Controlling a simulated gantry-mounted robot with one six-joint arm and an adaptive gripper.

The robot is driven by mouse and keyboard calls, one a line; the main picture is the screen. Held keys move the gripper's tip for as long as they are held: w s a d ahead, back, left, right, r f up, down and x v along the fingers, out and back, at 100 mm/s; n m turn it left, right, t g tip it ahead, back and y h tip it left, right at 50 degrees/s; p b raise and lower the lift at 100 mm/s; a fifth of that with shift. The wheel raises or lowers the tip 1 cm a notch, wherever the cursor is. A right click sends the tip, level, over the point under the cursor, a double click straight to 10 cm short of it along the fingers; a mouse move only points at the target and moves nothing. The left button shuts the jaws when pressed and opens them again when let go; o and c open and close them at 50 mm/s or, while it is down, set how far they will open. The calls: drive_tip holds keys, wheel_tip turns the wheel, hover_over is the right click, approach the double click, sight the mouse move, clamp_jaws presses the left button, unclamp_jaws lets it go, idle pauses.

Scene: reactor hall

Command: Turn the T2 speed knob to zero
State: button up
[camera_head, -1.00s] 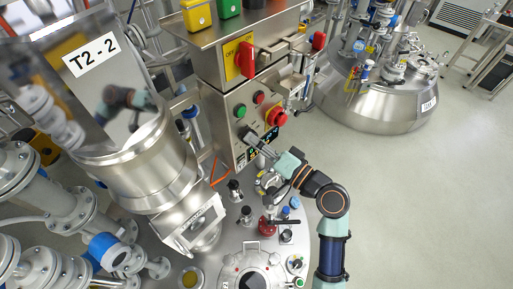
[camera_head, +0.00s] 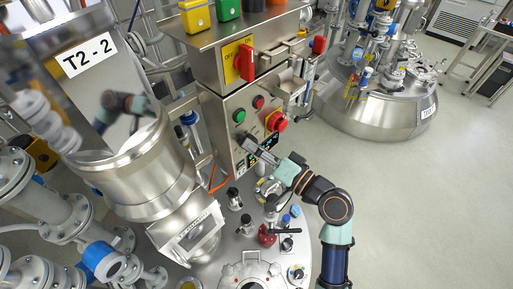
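The control panel (camera_head: 228,143) is a steel box face in the middle of the view, with buttons and small lit displays (camera_head: 254,160). My gripper (camera_head: 250,139) reaches up-left from the lower right, with its fingertips at the panel face below the green button. The T2 speed knob cannot be made out; a dark shape at the fingertips may be a knob or the finger ends. The gripper covers part of the panel there. Finger opening and any contact are too small to tell.
A green button (camera_head: 239,116), a red button (camera_head: 258,102) and a red emergency stop (camera_head: 276,122) sit close to the gripper. A red switch handle (camera_head: 245,62) is above. Valves and a red fitting (camera_head: 267,236) stand on the vessel top below. Open floor (camera_head: 420,200) lies right.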

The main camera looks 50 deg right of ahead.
drive_tip(key=shift+o, duration=0.3)
drive_tip(key=shift+s, duration=0.1)
drive_tip(key=s, duration=1.1)
drive_tip(key=shift+s+d+f, duration=0.3)
drive_tip(key=shift+s, duration=0.1)
drive_tip(key=w+a+f+n+g+y, duration=0.1)
drive_tip(key=w+a+f+n+g, duration=0.15)
drive_tip(key=w+a, duration=0.4)
drive_tip(key=w+a+f+n+g+y, duration=0.1)
drive_tip(key=w+a+n+g, duration=0.15)
drive_tip(key=a, duration=0.65)
drive_tip(key=a+r+n+h, duration=0.25)
drive_tip(key=a+n, duration=0.35)
drive_tip(key=a, duration=0.9)
wheel_tip(320, 180, up, 36)
drive_tip(key=d+p, duration=0.1)
drive_tip(key=p, duration=3.6)
drive_tip(key=shift+f+m+g, duration=0.15)
drive_tip(key=shift+m+g, duration=0.15)
drive_tip(key=shift+g, duration=0.1)
